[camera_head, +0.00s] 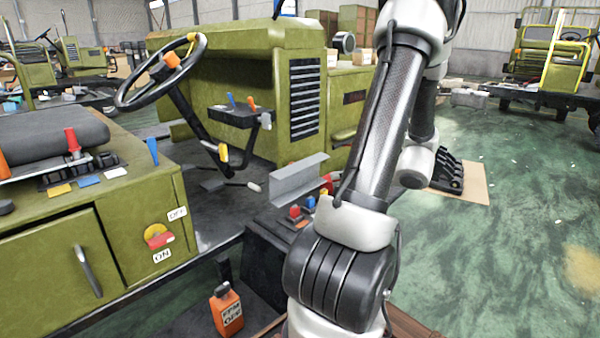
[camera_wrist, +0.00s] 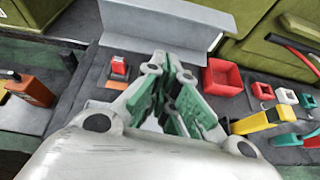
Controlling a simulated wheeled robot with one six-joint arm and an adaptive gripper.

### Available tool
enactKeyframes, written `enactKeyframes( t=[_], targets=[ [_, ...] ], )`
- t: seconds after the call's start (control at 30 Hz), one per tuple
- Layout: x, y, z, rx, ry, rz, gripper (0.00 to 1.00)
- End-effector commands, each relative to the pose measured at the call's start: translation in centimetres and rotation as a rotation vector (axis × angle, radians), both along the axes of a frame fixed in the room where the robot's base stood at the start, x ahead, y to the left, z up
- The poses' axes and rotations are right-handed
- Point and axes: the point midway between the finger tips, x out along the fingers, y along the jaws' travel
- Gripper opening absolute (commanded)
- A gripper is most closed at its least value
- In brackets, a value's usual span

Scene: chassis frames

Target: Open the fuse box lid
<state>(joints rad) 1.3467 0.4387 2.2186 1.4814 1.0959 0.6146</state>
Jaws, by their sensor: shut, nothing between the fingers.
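A light grey bent metal panel (camera_head: 298,180), which looks like the fuse box lid, is on the dark console in the middle of the head view. It also shows at the top of the wrist view (camera_wrist: 165,30), with one face raised and an edge folded over. I cannot tell how far it is hinged open. My gripper (camera_wrist: 175,105) is shut and empty, with its green-padded fingers in front of the panel. A gap to the panel seems to remain in the picture. In the head view my arm hides the gripper.
Around the fingers are a red switch (camera_wrist: 118,68), an open red box (camera_wrist: 222,77), small coloured blocks (camera_wrist: 287,96) and a yellow-red connector (camera_wrist: 255,122). An orange bottle (camera_head: 226,310) stands at lower left. Green floor (camera_head: 500,240) is open to the right.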

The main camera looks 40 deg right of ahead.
Motion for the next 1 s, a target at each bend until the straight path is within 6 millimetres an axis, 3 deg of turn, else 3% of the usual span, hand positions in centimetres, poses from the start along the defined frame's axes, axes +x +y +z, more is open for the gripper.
enactKeyframes(
  t=[0.37,0.8,1.0],
  targets=[
    [1.5,0.7,-0.3,-0.063,-0.021,0.048,0.00],
    [9.5,1.4,-4.2,-0.061,-0.019,0.048,0.00],
    [12.2,1.5,-3.7,-0.064,-0.021,0.046,0.00]
  ],
)
